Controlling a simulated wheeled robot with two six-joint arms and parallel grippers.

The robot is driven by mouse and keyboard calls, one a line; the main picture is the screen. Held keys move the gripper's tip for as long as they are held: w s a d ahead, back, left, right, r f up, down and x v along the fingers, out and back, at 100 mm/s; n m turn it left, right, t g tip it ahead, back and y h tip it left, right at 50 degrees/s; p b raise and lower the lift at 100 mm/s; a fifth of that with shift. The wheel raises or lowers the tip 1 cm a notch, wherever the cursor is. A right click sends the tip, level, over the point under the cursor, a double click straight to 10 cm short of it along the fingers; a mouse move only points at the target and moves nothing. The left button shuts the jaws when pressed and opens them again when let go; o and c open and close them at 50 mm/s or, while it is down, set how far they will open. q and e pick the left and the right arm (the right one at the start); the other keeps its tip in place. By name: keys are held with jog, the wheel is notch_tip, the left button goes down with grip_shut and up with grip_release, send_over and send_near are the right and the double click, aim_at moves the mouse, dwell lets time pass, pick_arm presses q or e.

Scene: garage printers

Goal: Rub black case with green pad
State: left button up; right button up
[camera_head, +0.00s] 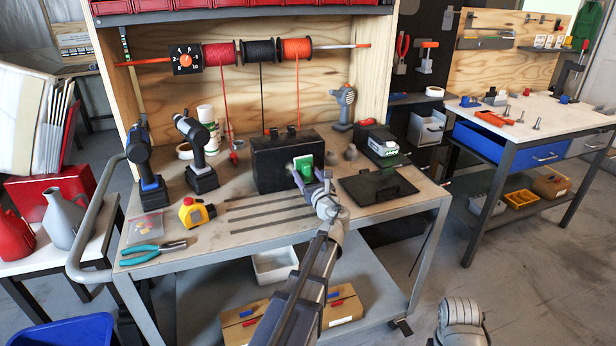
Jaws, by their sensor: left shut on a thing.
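The black case (270,167) stands upright on the workbench, below the hanging spools. My left gripper (311,180) reaches in from the bottom of the head view and is shut on the green pad (304,165). The pad is held upright in front of the right part of the case's front face. I cannot tell whether it touches the case. The pad and gripper hide part of that face. My right gripper is not in view; only a grey part of my arm shows at the bottom right.
A yellow tape measure (194,213) and pliers (155,251) lie front left. Dark strips mark the bench front.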

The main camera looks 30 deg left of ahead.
aim_at(291, 169)
pick_arm(q)
jog(key=shift+w+a, duration=0.45)
jog(key=shift+a, duration=0.05)
jog(key=shift+s, duration=0.15)
jog(key=shift+s+a, duration=1.1)
jog(key=shift+s, duration=0.15)
jog(key=shift+w+a, duration=0.1)
jog(key=shift+a, duration=0.05)
jog(key=shift+w+d, duration=1.3)
jog(key=shift+s+d, duration=0.1)
